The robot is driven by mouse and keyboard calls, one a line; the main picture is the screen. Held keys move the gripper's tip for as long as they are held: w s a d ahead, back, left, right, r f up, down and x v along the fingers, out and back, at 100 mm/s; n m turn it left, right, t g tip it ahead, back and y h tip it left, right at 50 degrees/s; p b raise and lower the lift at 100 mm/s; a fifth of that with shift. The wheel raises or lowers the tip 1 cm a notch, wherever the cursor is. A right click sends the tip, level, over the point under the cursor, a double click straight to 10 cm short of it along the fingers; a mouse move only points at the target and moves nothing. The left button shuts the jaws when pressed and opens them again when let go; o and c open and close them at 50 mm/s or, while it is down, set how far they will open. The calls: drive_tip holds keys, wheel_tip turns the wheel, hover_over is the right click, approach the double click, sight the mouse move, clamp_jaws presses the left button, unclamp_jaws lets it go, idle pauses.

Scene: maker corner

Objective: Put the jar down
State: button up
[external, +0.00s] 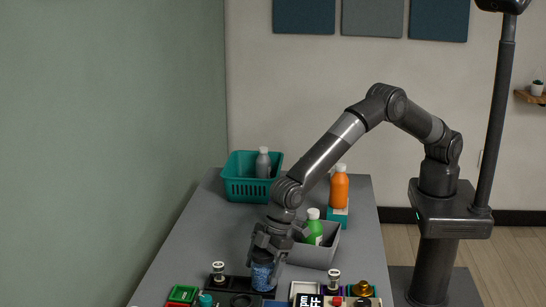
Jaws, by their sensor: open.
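The jar (262,275) is blue with a speckled look and stands low near the front of the grey table (200,241). My gripper (266,262) points down over it, with its fingers on either side of the jar. The jaws are open; whether a finger still touches the jar is too small to tell. The jar's upper part is partly hidden by the fingers, and its base is hard to make out among the items in front.
A teal basket (238,190) with a grey bottle (263,163) stands at the back. A grey bin (318,255) with a green bottle (314,228) is right of my gripper. An orange bottle (339,188) stands behind it. Small parts crowd the front edge. The table's left middle is clear.

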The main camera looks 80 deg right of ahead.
drive_tip(key=shift+r, duration=0.25)
drive_tip(key=v, duration=1.2)
drive_tip(key=shift+r, duration=0.3)
